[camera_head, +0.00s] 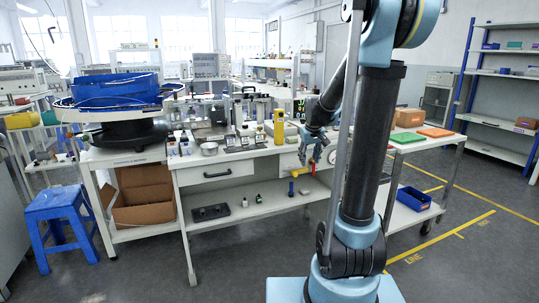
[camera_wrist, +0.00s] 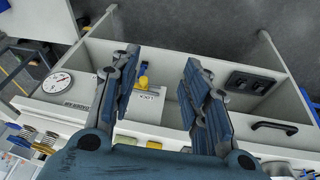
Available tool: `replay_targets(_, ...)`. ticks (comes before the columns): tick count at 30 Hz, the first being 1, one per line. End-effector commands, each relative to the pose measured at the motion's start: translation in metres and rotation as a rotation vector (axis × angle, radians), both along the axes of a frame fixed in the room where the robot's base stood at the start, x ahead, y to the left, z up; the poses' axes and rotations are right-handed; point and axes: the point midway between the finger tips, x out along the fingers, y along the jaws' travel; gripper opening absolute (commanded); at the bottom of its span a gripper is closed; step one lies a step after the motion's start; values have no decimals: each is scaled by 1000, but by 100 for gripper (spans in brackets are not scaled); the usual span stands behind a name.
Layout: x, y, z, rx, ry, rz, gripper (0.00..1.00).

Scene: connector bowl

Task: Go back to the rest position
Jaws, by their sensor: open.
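My gripper (camera_wrist: 155,95) is open in the wrist view, with its two blue-grey fingers spread apart and nothing between them. Behind the gap lie the workbench's front edge and its lower shelf. In the head view my gripper (camera_head: 318,148) hangs from my arm just in front of the bench edge, near a yellow object (camera_head: 299,172). My arm's column hides part of the bench to the right of it.
The white workbench (camera_head: 245,157) carries a metal bowl (camera_head: 209,149) and small instruments. A blue stool (camera_head: 63,225) stands at the left, a cardboard box (camera_head: 143,203) on the low shelf. A blue bin (camera_head: 413,198) sits under the right table. The floor at the front is clear.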

Motion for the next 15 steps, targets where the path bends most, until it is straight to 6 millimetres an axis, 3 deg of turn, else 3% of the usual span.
replay_targets(3,-36,-4,5,7,13,-22,42)
replay_targets(15,-149,-13,3,29,59,-96,42)
